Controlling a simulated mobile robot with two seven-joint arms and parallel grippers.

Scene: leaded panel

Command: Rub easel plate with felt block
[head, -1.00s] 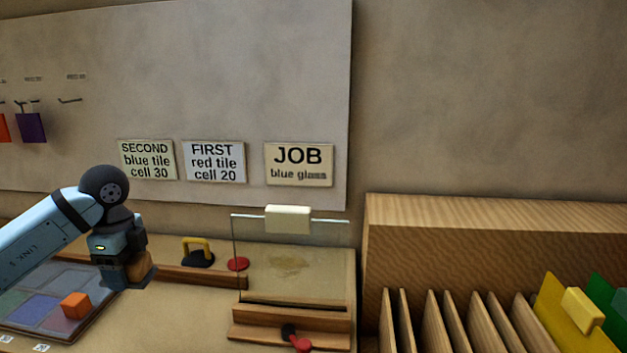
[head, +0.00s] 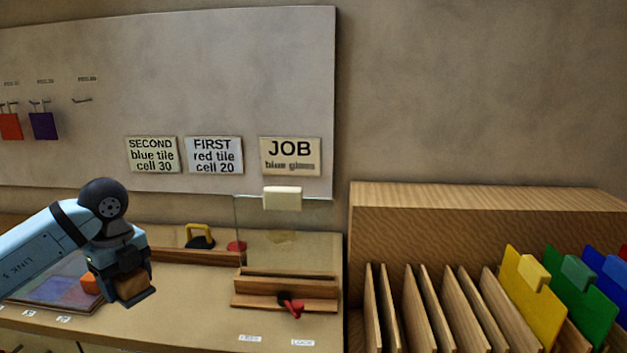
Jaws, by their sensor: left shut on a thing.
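The easel plate (head: 310,225) is a clear glass sheet standing upright in a wooden easel (head: 320,291). A cream block (head: 282,198) sits on its top edge, and a tan smudge (head: 281,237) shows at the plate. A red-and-black knob (head: 291,305) is at the easel's front. My left gripper (head: 132,290) is shut on a brown block (head: 131,286), seemingly the felt block, mostly hidden by the jaws. It is in the air left of the plate, well apart from it. My right gripper is not in view.
An orange cube (head: 91,284) is partly hidden by my left gripper. A wooden rack (head: 455,205) with coloured sheets stands right. The bench front (head: 190,325) is clear.

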